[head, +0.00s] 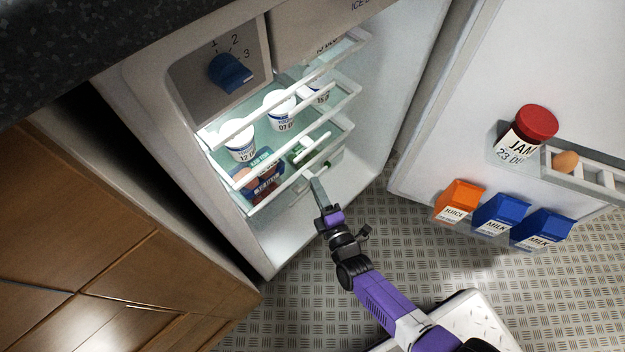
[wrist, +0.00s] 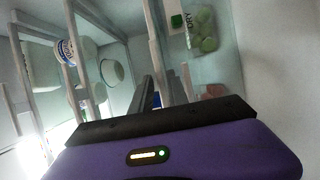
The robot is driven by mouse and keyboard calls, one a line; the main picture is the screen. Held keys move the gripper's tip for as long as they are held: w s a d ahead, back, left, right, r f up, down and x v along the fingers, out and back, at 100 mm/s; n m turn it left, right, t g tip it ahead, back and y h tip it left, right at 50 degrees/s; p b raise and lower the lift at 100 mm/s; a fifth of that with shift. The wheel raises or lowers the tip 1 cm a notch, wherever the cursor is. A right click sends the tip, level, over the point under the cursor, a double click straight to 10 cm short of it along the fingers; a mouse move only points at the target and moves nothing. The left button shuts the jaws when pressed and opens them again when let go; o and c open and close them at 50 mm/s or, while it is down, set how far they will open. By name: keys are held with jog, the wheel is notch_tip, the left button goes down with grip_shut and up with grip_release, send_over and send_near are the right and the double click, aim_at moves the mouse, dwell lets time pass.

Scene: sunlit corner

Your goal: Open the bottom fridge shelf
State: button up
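The fridge (head: 250,235) stands open, its inside lit. Its bottom shelf (head: 270,198) has a white front rail and sits inside the fridge, below the shelf with the white pots. A blue-labelled pack (head: 263,185) and green items (head: 308,150) show low in the fridge. My gripper (head: 314,178) reaches into the opening at the right part of the low rail. In the wrist view, the dark fingers (wrist: 158,92) are beside a pale upright bar (wrist: 154,42). I cannot tell whether they touch or grip it, and the fingertips are partly hidden.
The fridge door (head: 465,100) is swung wide to the right, holding a jam jar (head: 528,130), an orange juice carton (head: 459,200) and blue milk cartons (head: 500,212). Wooden cabinets (head: 90,240) stand at left. Patterned floor (head: 300,310) is clear around my arm.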

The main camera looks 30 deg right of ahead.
jog(key=shift+w+d+b, duration=0.15)
jog(key=shift+w+b, duration=0.4)
jog(key=shift+w, duration=1.15)
grip_shut()
